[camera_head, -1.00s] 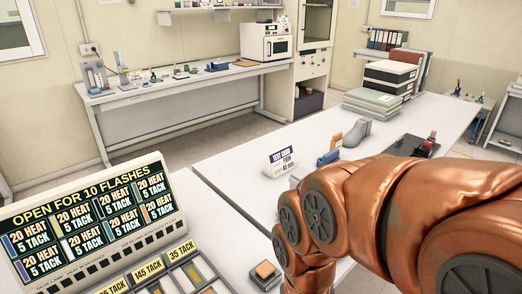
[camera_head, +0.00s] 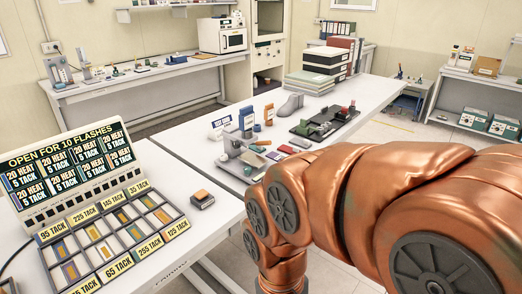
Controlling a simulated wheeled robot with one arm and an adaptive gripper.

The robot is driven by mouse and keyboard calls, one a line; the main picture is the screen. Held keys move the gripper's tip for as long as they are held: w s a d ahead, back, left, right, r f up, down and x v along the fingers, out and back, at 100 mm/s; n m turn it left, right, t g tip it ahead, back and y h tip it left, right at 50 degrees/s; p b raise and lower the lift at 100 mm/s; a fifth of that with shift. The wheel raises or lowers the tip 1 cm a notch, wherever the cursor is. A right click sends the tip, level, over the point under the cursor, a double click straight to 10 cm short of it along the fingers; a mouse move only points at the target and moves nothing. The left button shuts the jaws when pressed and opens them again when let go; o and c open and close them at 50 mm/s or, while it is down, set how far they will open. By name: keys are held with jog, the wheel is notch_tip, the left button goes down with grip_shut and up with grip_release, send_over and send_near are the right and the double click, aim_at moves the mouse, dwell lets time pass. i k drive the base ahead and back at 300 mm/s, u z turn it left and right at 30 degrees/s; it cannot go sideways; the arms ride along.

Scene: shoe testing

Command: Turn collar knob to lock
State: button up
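I cannot make out a collar knob for certain. A small grey stand-like device (camera_head: 238,145) stands on the white table, just left of my copper arm. A green device (camera_head: 318,127) with red parts sits on a black base farther back on the same table; its details are too small to tell. My copper arm fills the lower right and bends down at the bottom edge. My gripper is not in view, so its state and anything near it are hidden.
A grey shoe form (camera_head: 291,106) and stacked boxes (camera_head: 325,65) stand on the white table (camera_head: 375,92). Floor shows beyond its right side.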

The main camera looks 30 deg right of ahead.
aim_at(236, 145)
jog(key=z, duration=0.8)
jog(key=i, duration=1.1)
jog(key=u, duration=0.45)
